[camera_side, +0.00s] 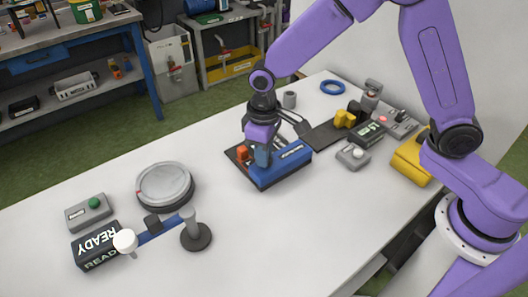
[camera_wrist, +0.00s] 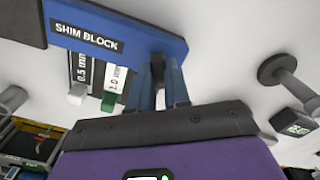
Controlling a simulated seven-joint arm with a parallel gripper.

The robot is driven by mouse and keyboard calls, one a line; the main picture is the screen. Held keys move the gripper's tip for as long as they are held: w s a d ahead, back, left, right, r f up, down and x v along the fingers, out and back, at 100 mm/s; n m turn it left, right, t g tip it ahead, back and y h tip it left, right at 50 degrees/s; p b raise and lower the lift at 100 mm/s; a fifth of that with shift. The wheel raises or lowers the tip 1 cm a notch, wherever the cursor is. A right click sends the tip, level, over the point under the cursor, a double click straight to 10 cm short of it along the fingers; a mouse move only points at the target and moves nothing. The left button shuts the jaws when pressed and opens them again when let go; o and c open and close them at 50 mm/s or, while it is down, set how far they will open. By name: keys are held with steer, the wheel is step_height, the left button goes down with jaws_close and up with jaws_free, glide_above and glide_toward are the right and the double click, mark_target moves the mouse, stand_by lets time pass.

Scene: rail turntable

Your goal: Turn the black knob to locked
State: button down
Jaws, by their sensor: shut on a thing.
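My gripper (camera_side: 262,160) reaches down onto a blue block (camera_side: 282,165) with a white-lettered label, near the middle of the table. In the wrist view the blue block (camera_wrist: 120,22) reads "SHIM BLOCK". In the side view the knob is hidden by the gripper. No "locked" mark is readable.
A round grey turntable (camera_side: 165,186), a blue lever with a white ball (camera_side: 125,240) and a READY display (camera_side: 97,247) stand at left. A green-button box (camera_side: 88,211) is beside them. A yellow case (camera_side: 411,160) and a blue ring (camera_side: 332,87) lie at right.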

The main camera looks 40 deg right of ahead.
steer(key=n, duration=0.5)
steer(key=shift+n, duration=0.3)
steer(key=n, duration=0.5)
steer(key=shift+r+n, duration=0.1)
steer(key=shift+n, duration=0.3)
steer(key=shift+a, duration=0.1)
steer(key=c, duration=1.1)
jaws_free()
step_height(320, 180, up, 17)
steer(key=shift+r, duration=0.2)
steer(key=s+d+f+m, duration=0.1)
steer(key=s+d+f, duration=0.1)
steer(key=s+d, duration=0.3)
steer(key=s+d+f+m, duration=0.2)
steer(key=s+d, duration=0.4)
steer(key=s, duration=0.5)
steer(key=s+d+f+m, duration=0.2)
steer(key=s+d+f, duration=0.2)
steer(key=s, duration=0.5)
steer(key=shift+d+f, duration=0.1)
steer(key=shift+d, duration=0.6)
